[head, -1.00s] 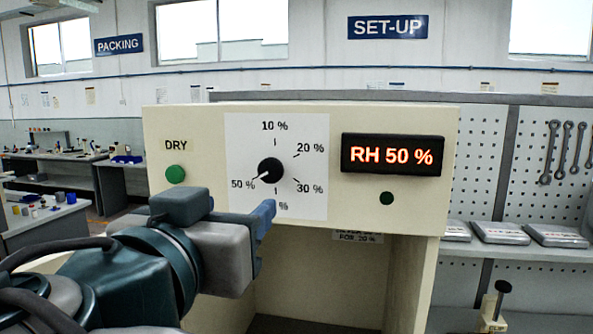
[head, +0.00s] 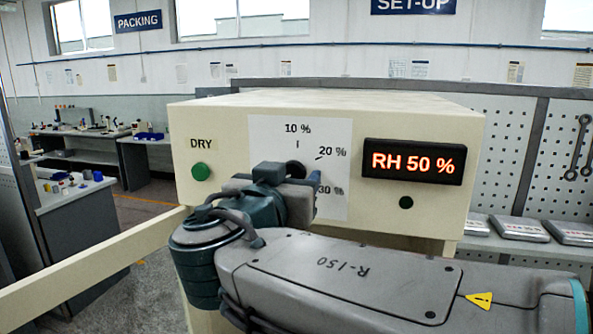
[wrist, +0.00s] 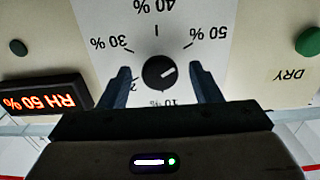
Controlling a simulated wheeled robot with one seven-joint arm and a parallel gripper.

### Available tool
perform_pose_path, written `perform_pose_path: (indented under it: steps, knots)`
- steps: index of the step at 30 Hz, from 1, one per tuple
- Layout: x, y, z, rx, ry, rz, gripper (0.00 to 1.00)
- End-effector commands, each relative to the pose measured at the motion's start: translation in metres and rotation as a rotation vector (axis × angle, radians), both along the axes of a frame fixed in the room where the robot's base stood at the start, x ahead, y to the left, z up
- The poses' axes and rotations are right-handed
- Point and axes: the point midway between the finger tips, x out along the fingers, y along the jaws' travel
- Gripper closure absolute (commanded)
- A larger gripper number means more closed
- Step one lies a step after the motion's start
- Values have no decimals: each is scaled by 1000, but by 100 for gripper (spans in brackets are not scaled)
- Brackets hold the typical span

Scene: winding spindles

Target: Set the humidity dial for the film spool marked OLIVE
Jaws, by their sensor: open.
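The humidity dial is a black knob (wrist: 158,72) on a white scale plate (head: 270,135) on the cream cabinet front. In the wrist view, which is upside down, its white pointer aims towards 50 %. The orange display (head: 413,162) reads RH 50 %; it also shows in the wrist view (wrist: 42,102). My gripper (wrist: 163,86) is open, its two blue fingers on either side of the knob with gaps between. In the head view my arm hides most of the knob and the lower scale. No spool or OLIVE marking is in view.
A green DRY button (head: 200,172) is left of the dial, and a small dark green round part (head: 406,202) is below the display. A cream bar (head: 90,262) crosses the lower left. A pegboard (head: 520,150) with wrenches stands at the right.

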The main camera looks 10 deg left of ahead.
Motion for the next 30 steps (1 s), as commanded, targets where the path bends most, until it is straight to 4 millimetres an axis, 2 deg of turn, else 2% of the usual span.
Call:
perform_pose_path:
  steps: [8,12,13,23,30]
  knots:
    - [1,0,0,0,0,0,42]
    - [1,0,0,0,0,0,81]
    - [1,0,0,0,0,0,87]
    - [1,-1,-2,-27,2,-1,87]
    - [1,-2,-5,-150,10,-2,87]
